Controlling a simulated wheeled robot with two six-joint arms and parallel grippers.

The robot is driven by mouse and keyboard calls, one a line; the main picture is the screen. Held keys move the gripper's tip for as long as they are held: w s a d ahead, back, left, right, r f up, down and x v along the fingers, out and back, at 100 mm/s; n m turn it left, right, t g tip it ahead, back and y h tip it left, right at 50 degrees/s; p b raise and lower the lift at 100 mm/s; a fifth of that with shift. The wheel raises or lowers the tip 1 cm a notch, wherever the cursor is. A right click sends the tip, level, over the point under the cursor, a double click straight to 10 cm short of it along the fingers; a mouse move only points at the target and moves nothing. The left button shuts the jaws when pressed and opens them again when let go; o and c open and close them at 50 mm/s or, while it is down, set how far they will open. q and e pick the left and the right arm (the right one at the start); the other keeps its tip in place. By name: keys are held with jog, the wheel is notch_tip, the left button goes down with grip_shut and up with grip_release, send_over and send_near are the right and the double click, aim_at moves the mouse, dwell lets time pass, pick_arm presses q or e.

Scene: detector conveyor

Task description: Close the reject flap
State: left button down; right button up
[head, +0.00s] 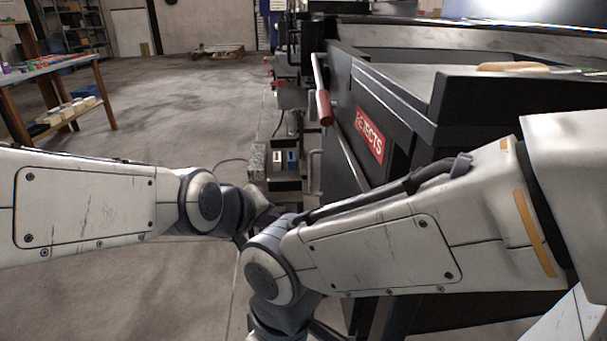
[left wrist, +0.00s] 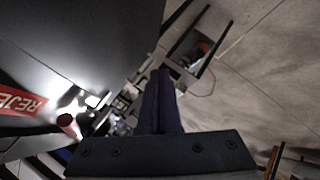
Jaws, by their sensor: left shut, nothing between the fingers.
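The reject unit is a black box at the right in the head view, with a red REJECTS sign (head: 369,134) on its dark side panel. A metal lever with a red grip (head: 324,107) stands out beside the panel. I cannot tell which part is the flap or how far open it stands. My left gripper (head: 262,212) is low in front of the unit, partly hidden by my right arm. In the left wrist view its fingers (left wrist: 160,100) are together and empty, apart from the red grip (left wrist: 68,124) and the sign (left wrist: 20,101). My right gripper is out of view.
The dark conveyor housing (head: 510,95) fills the right side, with a tan object (head: 512,66) on top. Machine parts (head: 290,100) line its far end. A wooden table (head: 50,70) with small coloured items stands far left. The concrete floor (head: 190,95) between is largely clear.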

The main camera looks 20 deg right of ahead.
pick_arm(q)
jog(key=w+d+f+n+t+h+b, duration=0.1)
jog(key=w+d+n+t+h+b, duration=0.65)
jog(key=b, duration=1.15)
pick_arm(e)
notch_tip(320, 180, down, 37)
jog(key=b, duration=1.5)
pick_arm(q)
jog(key=w+d+r+n+t+y+p, duration=0.2)
jog(key=d+r+n+t+y+p, duration=0.1)
jog(key=n+p, duration=0.5)
jog(key=w+d+r+n+t+y+p, duration=0.2)
jog(key=r+n+t+p, duration=0.4)
jog(key=n, duration=0.5)
jog(key=shift+d+r+n+y+p, duration=0.35)
jog(key=shift+d+r+y+p, duration=0.35)
jog(key=shift+p, duration=0.65)
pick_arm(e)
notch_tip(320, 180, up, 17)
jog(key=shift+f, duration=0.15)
pick_arm(q)
jog(key=shift+d, duration=0.1)
